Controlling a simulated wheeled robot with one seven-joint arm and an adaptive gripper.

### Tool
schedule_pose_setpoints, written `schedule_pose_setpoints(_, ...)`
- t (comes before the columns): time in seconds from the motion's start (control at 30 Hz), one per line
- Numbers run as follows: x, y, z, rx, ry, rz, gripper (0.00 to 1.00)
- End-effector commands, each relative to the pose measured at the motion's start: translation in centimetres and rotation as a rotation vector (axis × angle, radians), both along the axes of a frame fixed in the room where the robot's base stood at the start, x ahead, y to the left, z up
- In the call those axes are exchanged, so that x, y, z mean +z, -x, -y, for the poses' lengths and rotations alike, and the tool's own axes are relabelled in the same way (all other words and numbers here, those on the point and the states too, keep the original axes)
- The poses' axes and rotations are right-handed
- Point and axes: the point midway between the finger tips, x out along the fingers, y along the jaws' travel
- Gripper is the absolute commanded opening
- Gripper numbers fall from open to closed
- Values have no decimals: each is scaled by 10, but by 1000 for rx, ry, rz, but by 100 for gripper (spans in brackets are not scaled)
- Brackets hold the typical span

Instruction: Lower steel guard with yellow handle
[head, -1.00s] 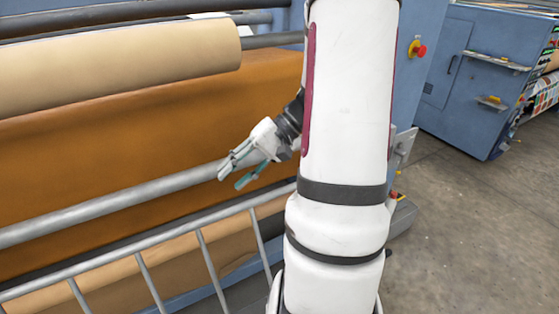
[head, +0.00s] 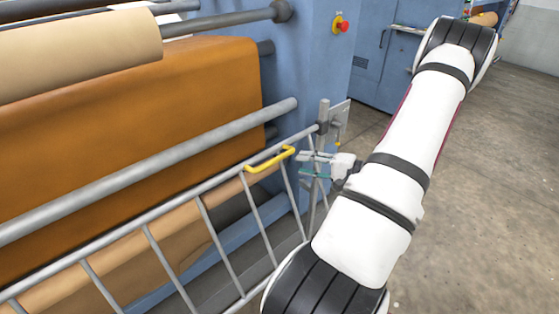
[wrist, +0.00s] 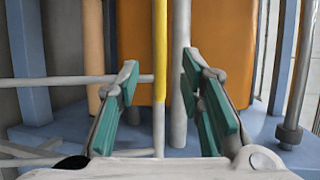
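The steel guard (head: 215,187) is a grey barred rail in front of the orange-brown roll. Its yellow handle (head: 268,160) sits on the top rail near the right end. My gripper (head: 303,165) is open and empty, just right of the handle in the head view, with its fingers pointing left. In the wrist view the yellow handle (wrist: 160,50) runs upright between the two teal-padded fingers (wrist: 160,90), apart from both. The guard's grey bars (wrist: 75,80) show around it. How far the handle lies beyond the fingertips is hard to tell.
A steel post with a bracket (head: 325,135) stands at the guard's right end, close to my gripper. A thick grey bar (head: 150,170) crosses behind the guard. The blue machine frame (head: 305,60) carries a red stop button (head: 343,26). Clear concrete floor (head: 470,200) lies at right.

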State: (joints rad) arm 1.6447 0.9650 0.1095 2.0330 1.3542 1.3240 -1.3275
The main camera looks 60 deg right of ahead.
Motion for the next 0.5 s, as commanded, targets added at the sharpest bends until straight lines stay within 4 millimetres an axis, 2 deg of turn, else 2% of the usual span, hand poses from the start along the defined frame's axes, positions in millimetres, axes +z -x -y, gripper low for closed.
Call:
schedule_pose_setpoints(0.03, -2, -11, -3, 4, -2, 1, 35)
schedule_pose_setpoints(0.3, -11, -62, -11, 5, -2, 0, 35)
schedule_pose_setpoints(0.5, -17, -88, -15, 3, -2, 0, 35)
